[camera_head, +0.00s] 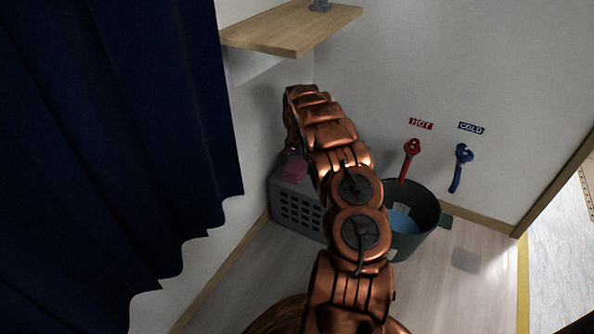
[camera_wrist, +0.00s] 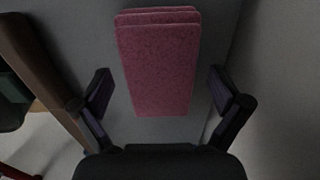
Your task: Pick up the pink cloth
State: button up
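The pink cloth (camera_head: 294,169) lies on top of the grey basket (camera_head: 284,208) by the wall, partly hidden by my arm in the head view. In the wrist view the cloth (camera_wrist: 158,70) is a folded, layered pink block, upper centre, on a grey surface. My gripper (camera_wrist: 160,84) is open, with one dark finger on each side of the cloth and a gap on both sides. I cannot tell whether the fingers are level with the cloth or above it. In the head view my gripper is mostly hidden by the arm.
A dark bucket (camera_head: 430,208) with blue contents stands right of the basket, below a red tap (camera_head: 410,157) and a blue tap (camera_head: 460,163). A wooden shelf (camera_head: 290,27) juts out above. A dark blue curtain (camera_head: 110,140) hangs at left. Open floor (camera_head: 470,290) lies front right.

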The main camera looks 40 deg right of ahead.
jog(key=c, duration=1.1)
jog(key=shift+r, duration=0.1)
